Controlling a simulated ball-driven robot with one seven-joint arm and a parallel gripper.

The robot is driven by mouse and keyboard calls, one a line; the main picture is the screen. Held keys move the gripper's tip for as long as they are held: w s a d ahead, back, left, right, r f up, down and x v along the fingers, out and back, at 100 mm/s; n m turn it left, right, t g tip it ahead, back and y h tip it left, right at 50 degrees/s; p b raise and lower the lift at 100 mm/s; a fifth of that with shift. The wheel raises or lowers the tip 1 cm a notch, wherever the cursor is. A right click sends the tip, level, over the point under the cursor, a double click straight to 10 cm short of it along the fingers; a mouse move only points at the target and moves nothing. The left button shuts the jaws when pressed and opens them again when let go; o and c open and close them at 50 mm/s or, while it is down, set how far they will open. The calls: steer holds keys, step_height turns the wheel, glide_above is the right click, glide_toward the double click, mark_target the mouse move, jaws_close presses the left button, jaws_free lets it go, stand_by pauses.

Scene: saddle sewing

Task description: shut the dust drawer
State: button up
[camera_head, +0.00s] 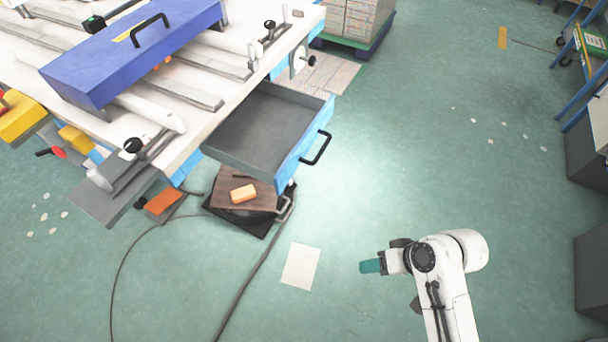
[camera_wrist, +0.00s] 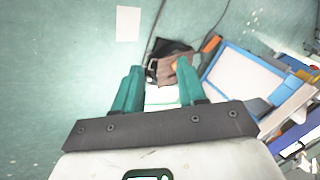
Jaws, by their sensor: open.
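The dust drawer (camera_head: 292,163) is pulled out from under the right side of the workbench (camera_head: 198,153). It has a blue front, a grey inside that looks empty, and a black bar handle (camera_head: 317,148) on its outer face. My gripper (camera_head: 371,266) is out over the floor, right of and nearer than the drawer, clear of it and of the handle. In the wrist view its teal fingers (camera_wrist: 160,88) are apart with nothing between them. A blue-edged shape to their right there seems to be the drawer (camera_wrist: 224,62); its handle is not clear.
Cables run over the floor nearby. A pale sheet (camera_head: 300,266) lies left of my gripper. Open floor lies right of the drawer; a blue-legged rack (camera_head: 575,60) stands far right.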

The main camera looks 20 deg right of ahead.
mark_target(230, 146)
steer(key=w+m+t+y+b, duration=0.1)
steer(key=w, duration=0.2)
steer(key=w+a+f+m+t+y+b, duration=0.1)
steer(key=w+y+b, duration=0.1)
steer(key=w, duration=0.2)
steer(key=w+f+m+t+y+b, duration=0.1)
steer(key=w+t+y+b, duration=0.1)
steer(key=w, duration=0.2)
steer(key=shift+w+a+f, duration=0.1)
steer(key=shift+a+f, duration=0.05)
steer(key=shift+f, duration=0.05)
steer(key=c, duration=0.5)
steer(key=w+r+m+t+b, duration=0.1)
steer(key=w, duration=0.1)
steer(key=w+d+r+m+t+y+b, duration=0.1)
steer(key=w+t, duration=0.1)
steer(key=w+d+r+m+t+y+b, duration=0.1)
steer(key=w+r+t, duration=0.1)
steer(key=w, duration=0.1)
steer(key=shift+d+m, duration=0.15)
steer(key=shift+m, duration=0.15)
jaws_close()
steer(key=shift+y, duration=0.4)
steer(key=x, duration=1.4)
steer(key=shift+w+d+r+p, duration=0.15)
steer(key=shift+w+r+p, duration=0.05)
steer(key=shift+r+p, duration=0.2)
